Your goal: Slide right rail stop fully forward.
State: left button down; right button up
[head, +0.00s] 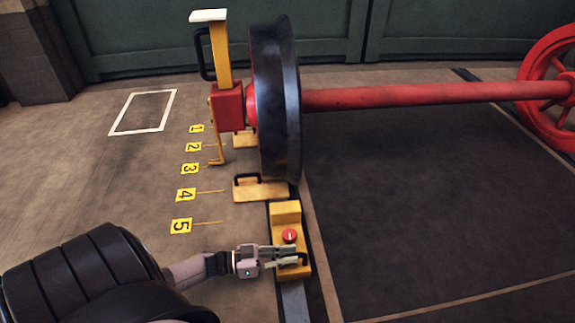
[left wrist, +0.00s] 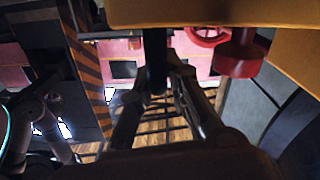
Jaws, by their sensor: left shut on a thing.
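The rail stop (head: 287,214) is a yellow block on the dark rail, with a red knob (head: 289,236) on top. It stands close in front of the black wheel (head: 276,100), with the wheel chock between or beside them. My left gripper (head: 296,256) is shut on the stop's black handle, at its near end. In the left wrist view the fingers close on the dark handle bar (left wrist: 155,50), under the yellow body (left wrist: 190,12) with the red knob (left wrist: 240,52) beside it. My right gripper is not in view.
A yellow chock (head: 262,190) with a black handle lies by the wheel. Yellow number plates (head: 186,194) marked 1 to 5 line the floor at left. A red axle (head: 400,97) runs right to a red spoked wheel (head: 552,85). The dark floor right of the rail is clear.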

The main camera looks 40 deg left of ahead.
pick_arm(q)
jog(key=shift+w+a, duration=0.15)
jog(key=shift+a, duration=0.15)
jog(key=c, duration=1.7)
grip_release()
jog(key=shift+o, duration=0.5)
jog(key=shift+d, duration=0.1)
jog(key=v, duration=1.2)
